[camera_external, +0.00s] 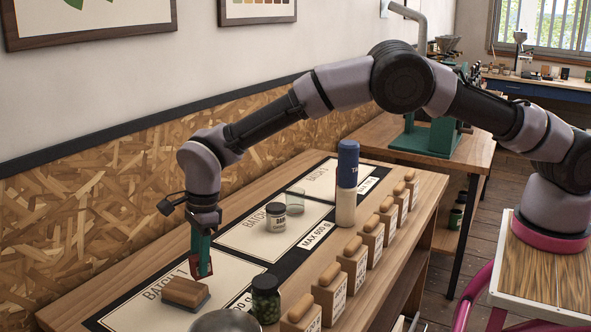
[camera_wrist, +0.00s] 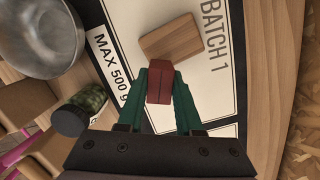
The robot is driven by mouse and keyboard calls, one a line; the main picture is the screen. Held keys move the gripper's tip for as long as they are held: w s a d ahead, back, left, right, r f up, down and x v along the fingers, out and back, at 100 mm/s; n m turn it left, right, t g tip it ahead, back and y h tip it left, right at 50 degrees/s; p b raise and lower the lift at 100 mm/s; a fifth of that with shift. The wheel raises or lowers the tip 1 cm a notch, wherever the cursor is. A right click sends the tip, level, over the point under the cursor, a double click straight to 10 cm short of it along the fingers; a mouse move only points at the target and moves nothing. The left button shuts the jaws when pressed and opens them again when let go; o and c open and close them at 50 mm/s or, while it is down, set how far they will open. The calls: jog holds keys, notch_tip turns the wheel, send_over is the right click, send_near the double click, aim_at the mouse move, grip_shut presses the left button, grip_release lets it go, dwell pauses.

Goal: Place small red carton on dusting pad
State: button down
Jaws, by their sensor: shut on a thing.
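My gripper (camera_external: 202,259) is shut on the small red carton (camera_external: 204,268), with its green fingers on either side of it. In the wrist view the red carton (camera_wrist: 159,83) sits between the fingertips. The dusting pad (camera_external: 186,292) looks like a wooden block on a grey base and lies on the BATCH 1 sheet. Its wooden top shows in the wrist view (camera_wrist: 170,36), just beyond the carton, which overlaps its near edge there. The carton is at the pad's upper right edge in the external view. I cannot tell whether they touch.
A jar of green beans (camera_external: 266,299) and a metal bowl (camera_external: 226,323) stand close by. A row of wooden-topped boxes (camera_external: 354,264) lines the table's right edge.

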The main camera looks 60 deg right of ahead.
jog(key=shift+f, duration=1.15)
jog(key=shift+f, duration=0.15)
jog(key=c, duration=0.6)
grip_release()
jog(key=r, duration=0.4)
jog(key=d+r, duration=0.1)
jog(key=r, duration=0.7)
jog(key=shift+s+d+r, duration=0.2)
jog(key=shift+s+d, duration=0.15)
jog(key=shift+d, duration=0.05)
